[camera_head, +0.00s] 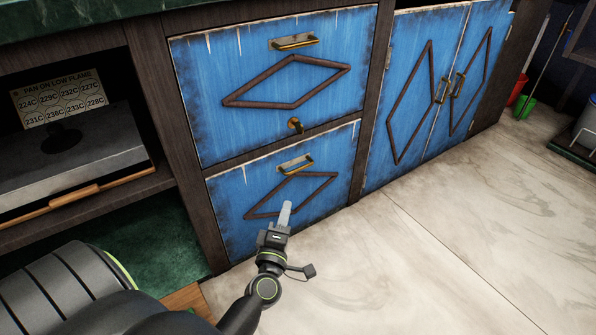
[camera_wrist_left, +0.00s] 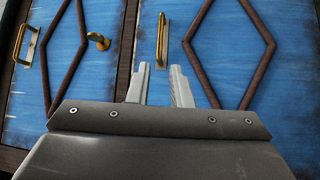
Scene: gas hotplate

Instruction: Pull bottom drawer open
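The bottom drawer (camera_head: 232,196) is a blue, worn front with a dark diamond moulding, and it sits shut in the cabinet. Its brass handle (camera_head: 296,168) is near the top middle of the front. My left gripper (camera_head: 286,211) is in front of this drawer, below and short of the handle in the head view. In the left wrist view the gripper's two fingers (camera_wrist_left: 159,72) are apart with nothing between them. There the handle (camera_wrist_left: 160,42) shows just beyond the fingertips, roughly in line with the gap. My right gripper is not in view.
The blue top drawer (camera_head: 205,110) above is shut, with its own brass handle (camera_head: 294,41) and a brass knob (camera_head: 296,125) below it. Blue double doors (camera_head: 410,70) stand to the right. An open shelf holds a signed appliance (camera_head: 85,150) at left. The marble floor (camera_head: 430,255) in front is clear.

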